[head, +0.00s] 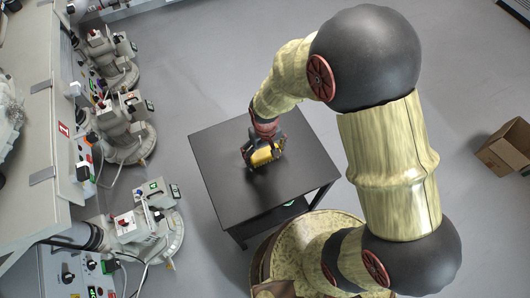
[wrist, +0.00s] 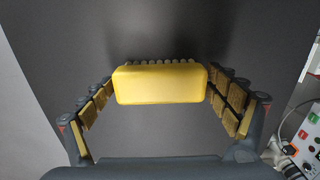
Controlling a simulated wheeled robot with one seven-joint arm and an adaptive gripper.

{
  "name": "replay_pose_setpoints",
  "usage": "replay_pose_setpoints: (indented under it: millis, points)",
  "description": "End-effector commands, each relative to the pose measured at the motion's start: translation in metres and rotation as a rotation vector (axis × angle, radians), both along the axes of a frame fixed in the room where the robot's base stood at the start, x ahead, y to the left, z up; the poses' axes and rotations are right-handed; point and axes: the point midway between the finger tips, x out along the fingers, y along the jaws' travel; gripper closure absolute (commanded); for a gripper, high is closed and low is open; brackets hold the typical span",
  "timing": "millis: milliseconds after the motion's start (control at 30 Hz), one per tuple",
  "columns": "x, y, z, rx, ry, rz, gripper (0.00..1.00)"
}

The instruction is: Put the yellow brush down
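The yellow brush (head: 262,156) is at my gripper (head: 262,149), over the top of the dark table (head: 220,160). In the wrist view the brush (wrist: 160,84) lies crosswise between the fingertips of my gripper (wrist: 160,78), with a row of bristles along its far edge. The padded fingers meet its left and right ends, so my gripper is shut on it. A dark shadow falls on the surface just beyond the brush. I cannot tell whether the bristles touch the tabletop.
The tabletop around the brush is bare. Several grey machines (head: 125,130) stand along the bench at the left. An open cardboard box (head: 505,147) sits on the floor at the right. Part of a control panel (wrist: 304,140) shows at the right of the wrist view.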

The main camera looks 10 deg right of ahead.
Motion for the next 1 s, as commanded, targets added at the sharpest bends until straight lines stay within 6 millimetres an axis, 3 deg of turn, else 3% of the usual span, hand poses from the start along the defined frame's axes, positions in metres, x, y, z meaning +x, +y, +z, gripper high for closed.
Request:
replay_pose_setpoints:
  millis: [167, 567, 667, 1000]
  points:
    - [0.000, 0.000, 0.000, 0.000, 0.000, 0.000, 0.00]
    - [0.000, 0.000, 0.006, 0.000, -0.001, 0.000, 0.00]
    - [0.001, 0.000, 0.017, 0.001, -0.002, 0.000, 0.00]
    - [0.001, 0.000, 0.086, 0.001, -0.003, 0.000, 0.00]
